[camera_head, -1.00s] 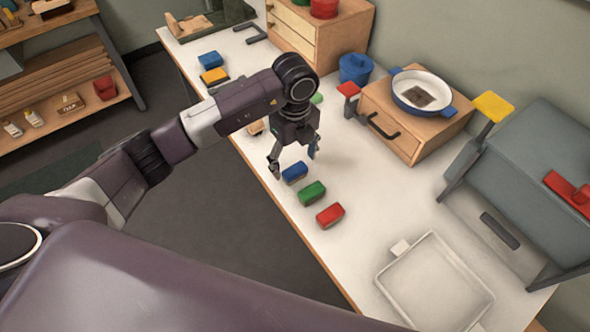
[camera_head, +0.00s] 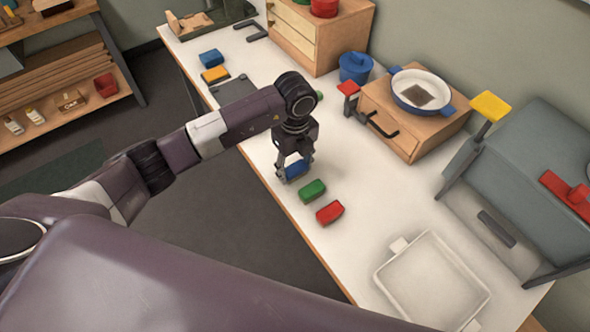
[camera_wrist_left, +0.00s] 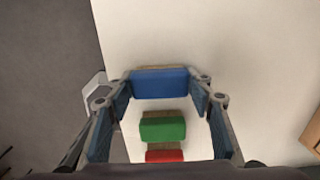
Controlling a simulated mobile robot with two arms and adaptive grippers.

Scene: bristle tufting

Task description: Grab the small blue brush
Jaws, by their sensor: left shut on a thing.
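The small blue brush (camera_head: 296,170) is a blue block on a brown bristle base, on the white table near its front edge. It also shows in the left wrist view (camera_wrist_left: 160,83), between the finger pads. My left gripper (camera_head: 294,174) points down over it and is shut on its two ends. A small green brush (camera_head: 312,190) and a small red brush (camera_head: 330,212) sit in a row beside it, apart from the fingers; both also show in the left wrist view, green (camera_wrist_left: 163,129) and red (camera_wrist_left: 164,156). My right gripper is not in view.
A white tray (camera_head: 385,282) lies at the front right. A wooden drawer box (camera_head: 398,143) bears a blue-handled pan (camera_head: 405,97). A larger blue block (camera_head: 210,58) and a yellow block (camera_head: 214,75) lie at the back left. The table's middle is clear.

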